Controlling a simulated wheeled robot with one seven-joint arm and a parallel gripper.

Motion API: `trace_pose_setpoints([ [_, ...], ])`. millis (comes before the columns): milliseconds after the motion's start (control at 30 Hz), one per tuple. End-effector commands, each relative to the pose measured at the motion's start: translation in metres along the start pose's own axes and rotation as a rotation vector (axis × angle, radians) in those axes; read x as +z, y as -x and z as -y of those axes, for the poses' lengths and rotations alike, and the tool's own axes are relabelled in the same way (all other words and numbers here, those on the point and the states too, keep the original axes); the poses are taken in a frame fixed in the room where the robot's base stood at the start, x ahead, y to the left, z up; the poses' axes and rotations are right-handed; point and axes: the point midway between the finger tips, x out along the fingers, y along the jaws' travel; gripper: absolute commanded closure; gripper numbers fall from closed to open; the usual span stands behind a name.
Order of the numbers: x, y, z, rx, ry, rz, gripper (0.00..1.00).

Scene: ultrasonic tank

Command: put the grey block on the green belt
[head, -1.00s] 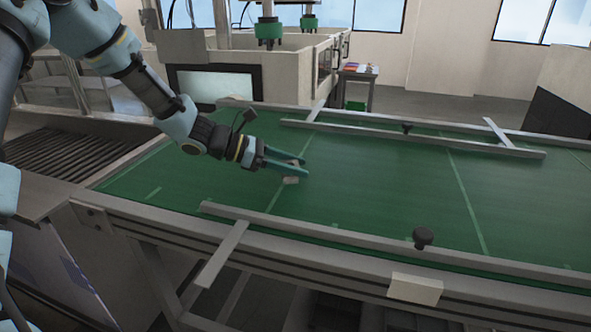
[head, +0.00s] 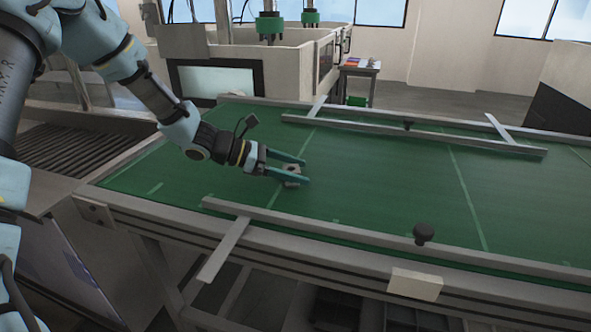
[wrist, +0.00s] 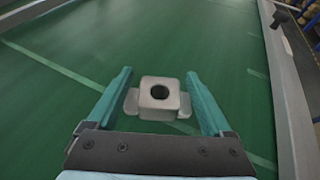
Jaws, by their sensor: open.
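The grey block (wrist: 159,98) has a round hole in its top and a low tab on each side. It rests on the green belt (head: 380,180), and the belt also shows in the wrist view (wrist: 150,40). My gripper (head: 306,172) is open low over the belt. In the wrist view its two teal fingers (wrist: 160,88) stand on either side of the block, with a gap visible at each side. In the head view the block (head: 291,170) shows between the fingers, partly hidden by the nearer one.
Metal guide rails run along the belt's far side (head: 410,136) and near side (head: 330,230). A black knob (head: 423,232) stands on the near rail. A pale box (head: 415,285) is on the frame's front. The belt right of my gripper is clear.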

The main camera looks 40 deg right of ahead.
Motion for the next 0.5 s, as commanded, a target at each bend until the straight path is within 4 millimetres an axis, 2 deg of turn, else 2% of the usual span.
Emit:
trace_pose_setpoints([
  [133,0.003,0.003,0.000,0.001,0.000,0.000,0.15],
  [233,0.001,0.014,-0.002,0.005,0.000,0.000,0.15],
  [500,0.000,0.069,-0.001,0.005,-0.001,-0.001,0.15],
])
